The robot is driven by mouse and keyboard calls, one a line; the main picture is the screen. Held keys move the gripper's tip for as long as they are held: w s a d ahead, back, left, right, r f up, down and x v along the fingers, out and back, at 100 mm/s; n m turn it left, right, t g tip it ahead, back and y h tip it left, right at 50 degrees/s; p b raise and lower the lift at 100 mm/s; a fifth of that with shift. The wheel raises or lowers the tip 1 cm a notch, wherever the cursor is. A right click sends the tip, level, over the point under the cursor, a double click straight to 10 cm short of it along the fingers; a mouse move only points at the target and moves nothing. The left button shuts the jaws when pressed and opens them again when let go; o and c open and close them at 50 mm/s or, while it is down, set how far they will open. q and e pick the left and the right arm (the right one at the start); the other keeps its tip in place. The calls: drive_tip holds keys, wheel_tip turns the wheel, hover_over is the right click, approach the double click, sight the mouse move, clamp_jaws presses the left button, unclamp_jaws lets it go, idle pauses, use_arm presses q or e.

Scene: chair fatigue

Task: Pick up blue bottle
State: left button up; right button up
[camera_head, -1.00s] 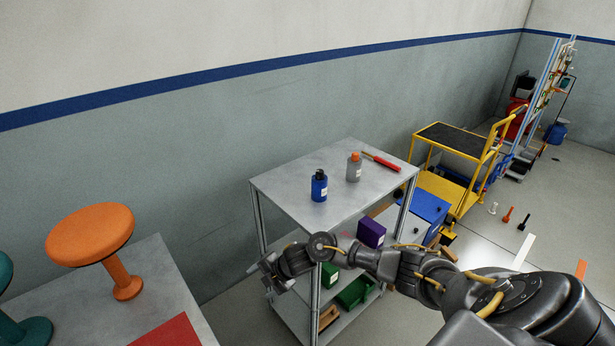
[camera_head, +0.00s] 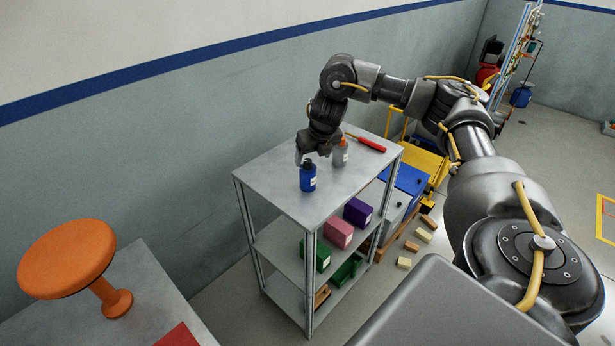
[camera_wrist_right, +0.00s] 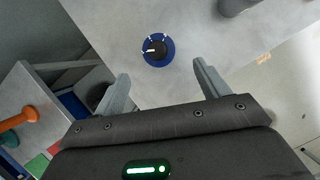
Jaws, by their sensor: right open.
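The blue bottle (camera_head: 308,179) with a dark cap stands upright on the top shelf of the grey metal rack (camera_head: 270,185). My right gripper (camera_head: 310,156) is above the rack top, close over and behind the bottle in the head view. In the right wrist view the blue bottle (camera_wrist_right: 158,50) is seen from above, ahead of and between the two spread fingers of my right gripper (camera_wrist_right: 160,85). The gripper is open and empty. Whether a finger touches the bottle cannot be told. My left gripper is not in view.
A grey bottle (camera_head: 341,152) with an orange cap stands near the right gripper, with a red-handled tool (camera_head: 368,145) beyond it. Lower shelves hold a purple box (camera_head: 357,212), a pink box (camera_head: 338,233) and green boxes.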

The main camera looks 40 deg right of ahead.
sight(307, 170)
drive_tip(key=b+x, duration=0.1)
drive_tip(key=x, duration=0.4)
drive_tip(key=shift+a+b, duration=0.1)
drive_tip(key=shift+b, duration=0.25)
drive_tip(key=shift+w+p+x, duration=0.15)
drive_tip(key=shift+p+x, duration=0.2)
drive_tip(key=shift+x, duration=0.7)
drive_tip(key=shift+w+p+x, duration=0.15)
drive_tip(key=shift+p+x, duration=0.15)
drive_tip(key=shift+x, duration=0.75)
drive_tip(key=shift+w+d+f, duration=0.15)
drive_tip(key=shift+d+f, duration=0.1)
drive_tip(key=c, duration=1.4)
